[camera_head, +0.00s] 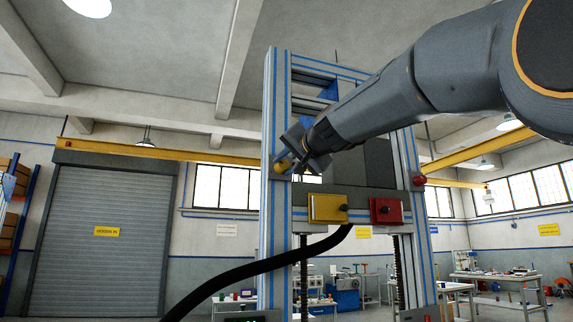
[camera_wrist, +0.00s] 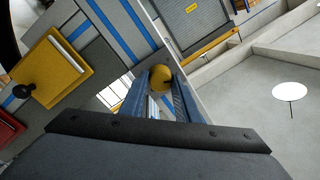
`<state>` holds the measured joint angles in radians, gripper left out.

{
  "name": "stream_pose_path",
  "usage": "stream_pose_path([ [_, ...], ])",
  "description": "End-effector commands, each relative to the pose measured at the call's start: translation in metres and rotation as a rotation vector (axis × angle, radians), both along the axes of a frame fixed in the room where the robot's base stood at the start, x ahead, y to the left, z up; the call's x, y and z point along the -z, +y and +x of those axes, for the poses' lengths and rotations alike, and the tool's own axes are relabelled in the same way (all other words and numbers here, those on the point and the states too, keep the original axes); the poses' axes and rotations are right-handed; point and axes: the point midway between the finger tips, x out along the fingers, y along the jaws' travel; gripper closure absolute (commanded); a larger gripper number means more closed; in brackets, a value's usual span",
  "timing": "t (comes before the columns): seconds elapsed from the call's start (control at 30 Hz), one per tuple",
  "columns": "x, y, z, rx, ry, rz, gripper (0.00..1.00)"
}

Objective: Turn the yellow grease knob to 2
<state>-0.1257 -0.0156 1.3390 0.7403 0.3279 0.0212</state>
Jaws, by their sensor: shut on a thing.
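The yellow grease knob (camera_head: 283,165) is a small round knob on the left post of the test frame. In the wrist view the knob (camera_wrist: 161,76) sits between the tips of my two blue-grey fingers, with a dark mark on its face. My gripper (camera_head: 295,158) reaches it from the right, and the gripper (camera_wrist: 160,84) is shut on it. The fingers and arm hide part of the knob in the head view. I cannot make out any numbers around it.
A yellow box (camera_head: 328,208) and a red box (camera_head: 387,210) with black knobs sit on the frame's crossbar below my arm. A red knob (camera_head: 419,181) is on the right post. A black hose (camera_head: 255,268) curves below. Workbenches (camera_head: 495,278) stand behind.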

Motion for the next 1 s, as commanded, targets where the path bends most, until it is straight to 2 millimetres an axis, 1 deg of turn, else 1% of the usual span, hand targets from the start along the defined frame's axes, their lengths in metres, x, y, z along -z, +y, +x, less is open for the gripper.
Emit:
stream_pose_path([
  [0.27,0.0008,0.0000,0.0000,0.000,0.032,0.119,0.93],
  [1.0,0.0019,0.0011,-0.0003,0.001,0.204,0.755,0.93],
])
